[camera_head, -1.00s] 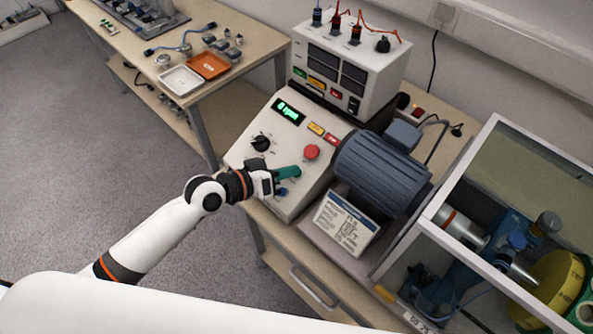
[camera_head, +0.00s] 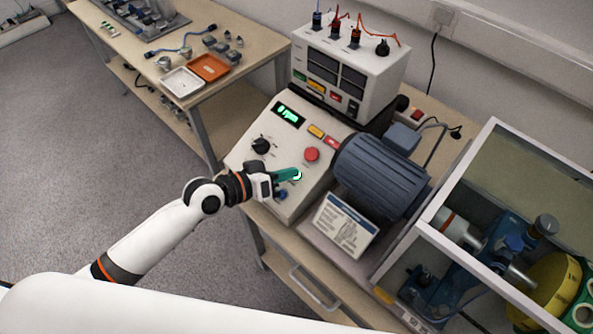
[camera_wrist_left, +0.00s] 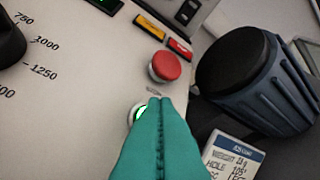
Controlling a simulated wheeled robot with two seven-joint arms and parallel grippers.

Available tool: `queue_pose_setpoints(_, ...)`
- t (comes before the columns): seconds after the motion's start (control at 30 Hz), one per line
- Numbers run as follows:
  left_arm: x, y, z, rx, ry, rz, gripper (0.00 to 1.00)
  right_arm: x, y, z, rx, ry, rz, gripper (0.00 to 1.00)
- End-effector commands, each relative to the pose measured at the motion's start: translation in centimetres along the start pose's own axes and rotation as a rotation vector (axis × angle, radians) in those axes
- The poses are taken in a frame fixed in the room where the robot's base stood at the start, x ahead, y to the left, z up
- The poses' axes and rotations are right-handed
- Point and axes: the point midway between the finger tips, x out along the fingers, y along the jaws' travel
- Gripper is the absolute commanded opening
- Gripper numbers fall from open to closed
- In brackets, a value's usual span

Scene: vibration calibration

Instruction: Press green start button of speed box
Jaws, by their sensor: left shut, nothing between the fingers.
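The speed box (camera_head: 243,150) is a light sloped panel with a black dial (camera_head: 261,145), a red mushroom button (camera_head: 312,154) and a display (camera_head: 288,114) that seems to read 0 rpm. The green start button (camera_head: 298,176) shows as a small bright green spot with a pale rim at the fingertips. In the left wrist view the green button (camera_wrist_left: 139,113) is partly hidden behind the teal fingers. My left gripper (camera_head: 294,175) is shut and empty, its tips over or against the button's edge; contact cannot be told. My right gripper is not in view.
A blue-grey motor (camera_head: 382,174) stands close right of the panel. An instruction card (camera_head: 346,225) is in front of it. A meter box (camera_head: 350,70) with cables stands behind. A framed enclosure (camera_head: 440,215) is at the right. A side table (camera_head: 250,40) holds trays.

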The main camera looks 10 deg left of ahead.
Motion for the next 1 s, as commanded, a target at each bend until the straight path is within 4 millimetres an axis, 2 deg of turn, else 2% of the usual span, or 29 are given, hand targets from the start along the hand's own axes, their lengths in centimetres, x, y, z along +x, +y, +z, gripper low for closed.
queue_pose_setpoints(0.47,-0.5,-0.4,0.5,0.000,-0.001,0.000,0.00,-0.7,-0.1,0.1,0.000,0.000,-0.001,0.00)
queue_pose_setpoints(1.0,-3.8,-2.9,2.9,0.000,-0.001,-0.001,0.00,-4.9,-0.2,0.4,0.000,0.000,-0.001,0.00)
